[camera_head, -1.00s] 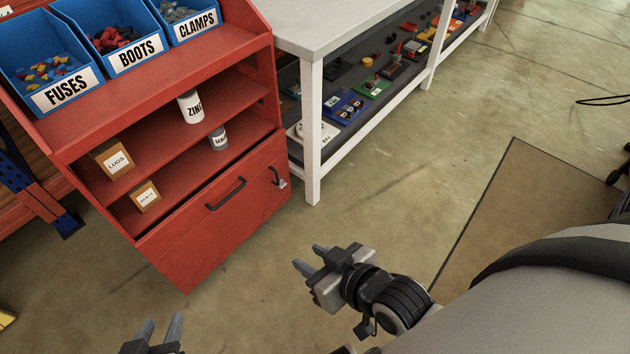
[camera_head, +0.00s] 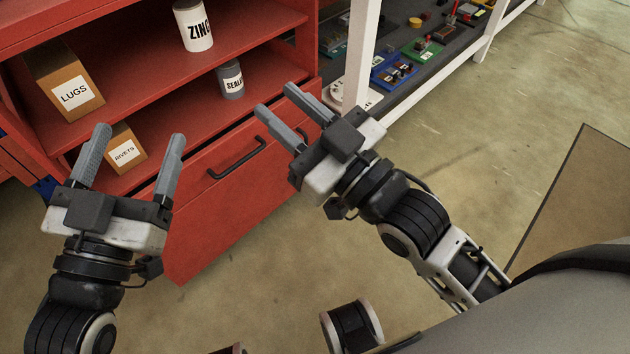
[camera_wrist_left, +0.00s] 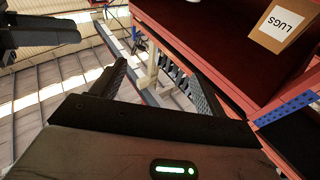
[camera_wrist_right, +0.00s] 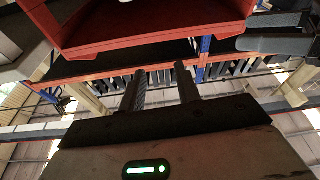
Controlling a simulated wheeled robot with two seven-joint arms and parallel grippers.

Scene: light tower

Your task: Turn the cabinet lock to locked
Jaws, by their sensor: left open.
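The red cabinet (camera_head: 225,225) has a front panel with a black bar handle (camera_head: 237,158). The lock at the panel's upper right does not show now; my right gripper covers that area of the head view. My right gripper (camera_head: 272,99) is open and empty, its fingers pointing toward the panel's upper right corner, right of the handle. I cannot tell whether it touches the cabinet. My left gripper (camera_head: 140,133) is open and empty in front of the lower shelf, left of the handle. The left wrist view shows its two spread fingers (camera_wrist_left: 155,85).
On the cabinet shelves stand a LUGS box (camera_head: 75,92), a RIVETS box (camera_head: 125,153), a ZINC can (camera_head: 194,28) and a SEALER can (camera_head: 231,80). A white-legged bench (camera_head: 358,55) stands right of the cabinet.

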